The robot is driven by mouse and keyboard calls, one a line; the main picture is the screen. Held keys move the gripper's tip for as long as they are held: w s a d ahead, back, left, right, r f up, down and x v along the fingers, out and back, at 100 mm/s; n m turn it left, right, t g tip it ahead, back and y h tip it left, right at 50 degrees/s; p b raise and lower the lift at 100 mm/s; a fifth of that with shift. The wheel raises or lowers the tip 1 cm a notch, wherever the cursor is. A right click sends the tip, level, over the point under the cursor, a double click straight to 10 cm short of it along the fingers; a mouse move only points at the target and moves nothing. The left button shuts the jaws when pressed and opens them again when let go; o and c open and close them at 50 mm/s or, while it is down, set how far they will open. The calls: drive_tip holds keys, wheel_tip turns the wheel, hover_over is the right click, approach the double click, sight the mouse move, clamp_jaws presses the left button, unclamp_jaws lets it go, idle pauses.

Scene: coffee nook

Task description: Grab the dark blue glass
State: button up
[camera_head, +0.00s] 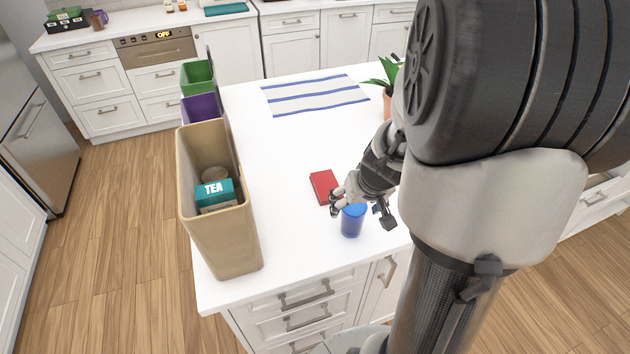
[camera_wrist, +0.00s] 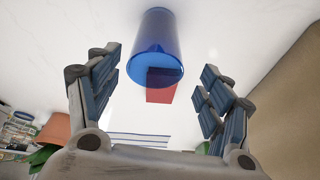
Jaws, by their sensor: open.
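The dark blue glass (camera_head: 352,221) stands upright on the white island top, near its front edge. My gripper (camera_head: 356,208) is beside and just above the glass in the head view, and hides part of its rim. In the wrist view the glass (camera_wrist: 155,48) lies ahead, roughly midway between the spread fingers of my gripper (camera_wrist: 160,90). The fingers are open and do not appear to touch it. A red item shows through and below the glass in the wrist view.
A red flat item (camera_head: 323,186) lies just behind the glass. A tan bin (camera_head: 235,240) with a tea box (camera_head: 214,192) stands at the left edge, with purple (camera_head: 203,108) and green (camera_head: 197,76) bins behind. A striped towel (camera_head: 315,95) and a potted plant (camera_head: 387,85) are farther back.

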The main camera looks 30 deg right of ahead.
sight(351, 214)
drive_tip(key=b+x, duration=0.1)
drive_tip(key=x, duration=0.2)
drive_tip(key=shift+w+d+f, duration=0.1)
drive_tip(key=shift+w+f, duration=0.05)
drive_tip(key=shift+f, duration=0.1)
drive_tip(key=b+x, duration=0.2)
drive_tip(key=x, duration=0.1)
drive_tip(key=b+x, duration=0.1)
drive_tip(key=x, duration=0.1)
drive_tip(key=shift+s+d+f, duration=0.2)
drive_tip(key=shift+s+d, duration=0.05)
drive_tip(key=shift+d, duration=0.05)
drive_tip(key=shift+r, duration=0.1)
drive_tip(key=shift+c, duration=0.3)
drive_tip(key=c, duration=1.2)
drive_tip(key=shift+c, duration=0.2)
